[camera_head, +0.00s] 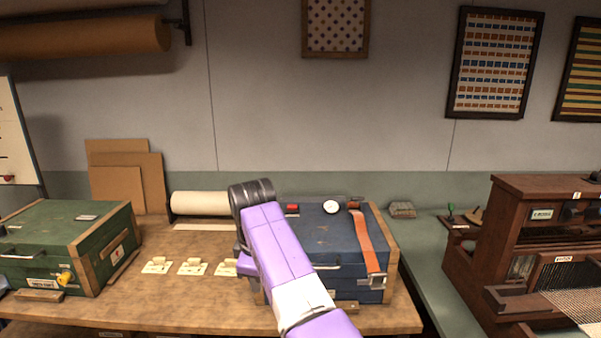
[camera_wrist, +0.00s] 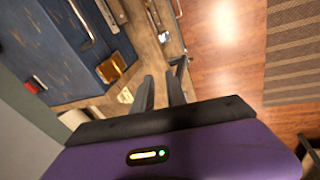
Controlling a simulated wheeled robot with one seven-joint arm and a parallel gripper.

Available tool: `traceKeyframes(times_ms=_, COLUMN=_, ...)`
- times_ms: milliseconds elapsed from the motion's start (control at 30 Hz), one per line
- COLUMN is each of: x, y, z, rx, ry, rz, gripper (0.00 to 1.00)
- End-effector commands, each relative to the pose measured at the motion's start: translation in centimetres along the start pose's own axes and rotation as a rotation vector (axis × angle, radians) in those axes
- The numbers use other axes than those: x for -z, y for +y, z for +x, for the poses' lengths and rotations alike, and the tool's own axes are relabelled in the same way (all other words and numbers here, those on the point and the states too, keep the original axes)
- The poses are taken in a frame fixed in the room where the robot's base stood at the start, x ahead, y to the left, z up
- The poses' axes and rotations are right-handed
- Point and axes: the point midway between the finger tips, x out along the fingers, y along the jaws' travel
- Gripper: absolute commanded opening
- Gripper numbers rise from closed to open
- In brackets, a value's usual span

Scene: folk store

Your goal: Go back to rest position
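My purple arm (camera_head: 275,245) reaches up over the workbench in front of the blue case in the head view. My gripper is hidden there behind the arm. In the wrist view my gripper (camera_wrist: 163,80) shows two dark fingers with a gap between them. Nothing is seen held between them. The blue case (camera_head: 340,235) has an orange strap and a metal buckle, and its lid is down. It also shows at the upper left of the wrist view (camera_wrist: 55,50), beside the fingers and apart from them.
The wooden bench (camera_head: 180,315) holds a green case (camera_head: 60,235) at left, small cream tags (camera_head: 192,267) and a paper roll (camera_head: 200,204). A wooden loom (camera_head: 520,240) stands at right. The wrist view shows open wooden floor (camera_wrist: 225,60) and a striped mat (camera_wrist: 292,50).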

Motion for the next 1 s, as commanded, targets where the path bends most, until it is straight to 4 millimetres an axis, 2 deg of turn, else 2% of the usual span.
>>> traceKeyframes(times_ms=267, x=3.4, y=4.7, z=-2.6, rx=-0.207, ry=0.165, rz=0.122, gripper=0.17)
traceKeyframes(times_ms=400, x=4.4, y=6.1, z=-2.4, rx=-0.313, ry=0.274, rz=0.206, gripper=0.17)
traceKeyframes(times_ms=533, x=4.3, y=6.5, z=-1.5, rx=-0.395, ry=0.373, rz=0.284, gripper=0.17)
traceKeyframes(times_ms=667, x=3.3, y=6.0, z=0.0, rx=-0.471, ry=0.481, rz=0.374, gripper=0.17)
traceKeyframes(times_ms=767, x=1.7, y=4.9, z=1.3, rx=-0.527, ry=0.570, rz=0.450, gripper=0.17)
traceKeyframes(times_ms=1000, x=-3.8, y=0.2, z=3.4, rx=-0.628, ry=0.753, rz=0.613, gripper=0.17)
